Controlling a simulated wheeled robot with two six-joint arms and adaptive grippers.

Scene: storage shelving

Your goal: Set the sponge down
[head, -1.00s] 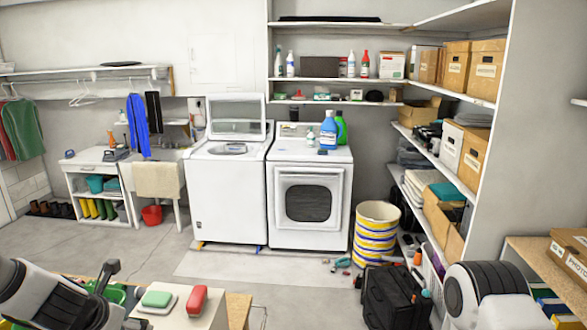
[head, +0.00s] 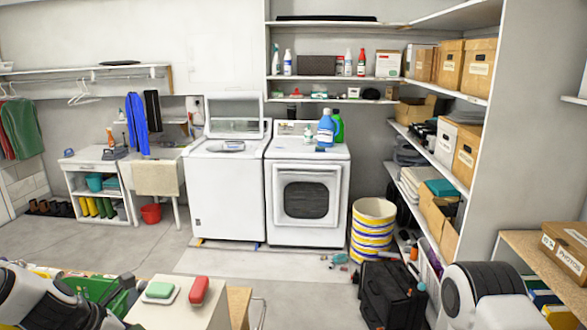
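A green block with a pale lower layer, which looks like the sponge (head: 160,289), lies flat on a white dish (head: 147,301). The dish sits on a pale box-like surface (head: 180,313) at the bottom of the head view. No gripper touches the sponge. My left arm comes in at the lower left, beside that surface, and no gripper fingers can be made out on it. My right arm shows only as a link at the lower right, and its gripper is out of the picture.
A red object (head: 199,291) stands just right of the sponge. A green crate (head: 122,301) is to the left, by my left arm. Across the room are a washer (head: 222,205) and dryer (head: 306,225). A black case (head: 388,293) stands on the floor. Open floor lies between.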

